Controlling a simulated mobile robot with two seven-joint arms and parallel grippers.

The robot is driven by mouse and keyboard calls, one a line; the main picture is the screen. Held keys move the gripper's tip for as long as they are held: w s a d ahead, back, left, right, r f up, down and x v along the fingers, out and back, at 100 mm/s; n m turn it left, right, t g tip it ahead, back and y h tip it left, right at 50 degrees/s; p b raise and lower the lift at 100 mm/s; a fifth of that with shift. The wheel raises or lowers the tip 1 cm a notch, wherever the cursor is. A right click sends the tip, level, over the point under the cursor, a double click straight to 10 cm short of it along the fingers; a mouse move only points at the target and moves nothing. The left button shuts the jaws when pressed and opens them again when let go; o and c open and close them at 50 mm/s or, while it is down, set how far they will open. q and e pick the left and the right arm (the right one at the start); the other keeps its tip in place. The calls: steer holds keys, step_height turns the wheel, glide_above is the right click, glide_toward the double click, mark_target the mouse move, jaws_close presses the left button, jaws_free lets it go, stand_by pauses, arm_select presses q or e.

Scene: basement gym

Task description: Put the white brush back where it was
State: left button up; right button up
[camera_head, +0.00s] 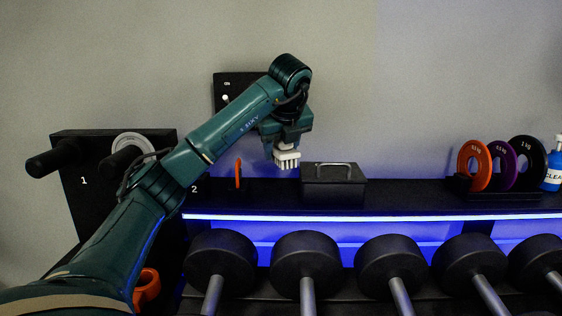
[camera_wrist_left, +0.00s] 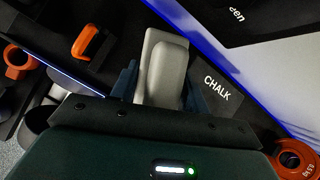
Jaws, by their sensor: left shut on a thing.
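The white brush (camera_head: 286,159) is in my left gripper (camera_head: 287,146), bristles pointing down. It is held above the dark shelf (camera_head: 410,190), left of the black lidded box. In the left wrist view the pale brush (camera_wrist_left: 163,70) sits between the two dark blue fingers of my left gripper (camera_wrist_left: 160,88), which are shut on it. A black surface with the word CHALK (camera_wrist_left: 222,88) lies just right of it there. A gap shows between the bristles and the shelf in the head view. My right gripper is not in view.
The black box with a handle (camera_head: 333,184) stands close right of the brush. An orange upright object (camera_head: 238,174) stands to the left. Coloured plates (camera_head: 474,165) and a blue bottle (camera_head: 552,168) are far right. Several dumbbells (camera_head: 306,262) sit below the blue-lit shelf edge.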

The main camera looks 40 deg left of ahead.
arm_select(q)
step_height(320, 180, down, 3)
steer(key=shift+r, duration=0.1)
steer(key=shift+w+a+f, duration=0.1)
steer(key=shift+a+f, duration=0.05)
steer(key=shift+f, duration=0.05)
steer(key=shift+f, duration=0.25)
steer(key=shift+f+b, duration=0.3)
steer(key=shift+f, duration=0.1)
steer(key=o, duration=1)
steer(key=shift+r, duration=0.1)
